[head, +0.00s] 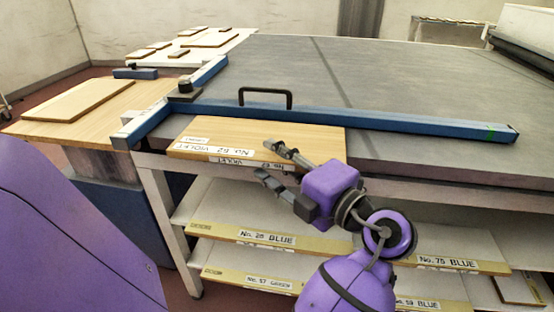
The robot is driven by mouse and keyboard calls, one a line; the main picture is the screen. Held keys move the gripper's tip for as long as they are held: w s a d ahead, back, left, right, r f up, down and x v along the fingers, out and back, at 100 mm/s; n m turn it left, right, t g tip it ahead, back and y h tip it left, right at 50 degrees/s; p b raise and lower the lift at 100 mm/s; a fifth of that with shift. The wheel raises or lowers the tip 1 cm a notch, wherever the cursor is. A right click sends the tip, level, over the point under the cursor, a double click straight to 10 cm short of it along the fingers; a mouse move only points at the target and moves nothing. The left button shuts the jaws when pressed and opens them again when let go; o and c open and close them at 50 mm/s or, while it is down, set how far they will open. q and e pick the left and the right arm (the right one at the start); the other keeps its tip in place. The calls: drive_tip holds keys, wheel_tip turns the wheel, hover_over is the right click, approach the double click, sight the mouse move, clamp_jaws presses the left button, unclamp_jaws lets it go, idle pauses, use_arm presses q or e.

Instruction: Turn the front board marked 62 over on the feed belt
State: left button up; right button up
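The wooden board marked 62 (310,134) lies flat at the front left of the grey belt (400,75), in front of a blue bar. One finger shows over the board's top, the other in front of and below the edge. I cannot tell whether either touches the board.
A blue bar with a black handle (265,91) crosses the belt behind the board. Shelves below hold labelled boards, such as No. 28 BLUE (266,237) and No. 75 BLUE (448,262). Another board (78,100) lies on the left wooden table. The belt behind the bar is clear.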

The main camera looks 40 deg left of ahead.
use_arm(q)
drive_tip(key=shift+d+f, duration=0.1)
drive_tip(key=shift+d, duration=0.25)
drive_tip(key=d, duration=1.1)
drive_tip(key=shift+s+d, duration=0.15)
drive_tip(key=shift+s, duration=0.25)
use_arm(e)
drive_tip(key=shift+s, duration=0.2)
use_arm(q)
drive_tip(key=shift+o, duration=0.3)
drive_tip(key=o, duration=0.4)
use_arm(e)
drive_tip(key=shift+f, duration=0.15)
use_arm(q)
drive_tip(key=shift+f+b, duration=0.4)
drive_tip(key=shift+b, duration=0.35)
use_arm(e)
drive_tip(key=shift+s+f, duration=0.25)
drive_tip(key=shift+f, duration=0.35)
drive_tip(key=shift+f, duration=0.15)
